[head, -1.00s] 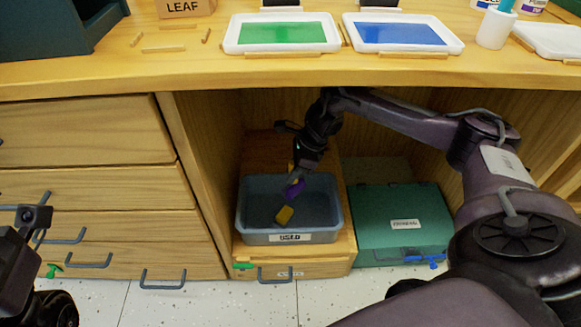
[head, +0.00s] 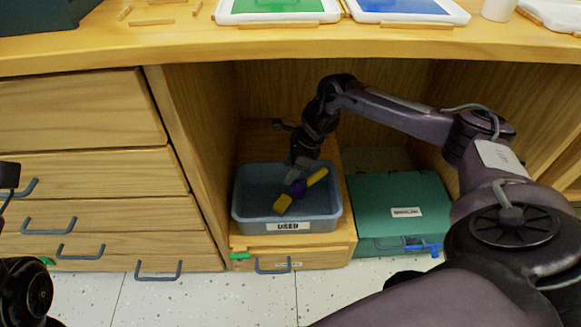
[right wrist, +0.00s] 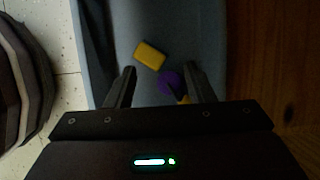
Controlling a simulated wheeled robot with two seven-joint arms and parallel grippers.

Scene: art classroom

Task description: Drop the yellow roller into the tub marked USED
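The tub marked USED (head: 325,225) is blue-grey and stands on a low wooden drawer unit in the bay under the counter. The yellow roller (head: 283,204) lies aslant in it: a yellow block, a purple middle, and a yellow bar reaching toward the right wall. In the right wrist view, the yellow block (right wrist: 150,55) and purple part (right wrist: 170,82) show just beyond the fingertips. My right gripper (head: 301,165) is over the tub with its fingers (right wrist: 162,80) apart, seemingly clear of the roller. At the left edge only dark parts of my left arm show, without fingers.
A green case (head: 400,190) with a white label stands right of the tub. Wooden drawers with grey handles (head: 100,215) fill the left. Above, the counter edge (head: 300,48) overhangs the bay; trays with green (head: 278,6) and blue (head: 402,8) sit on it.

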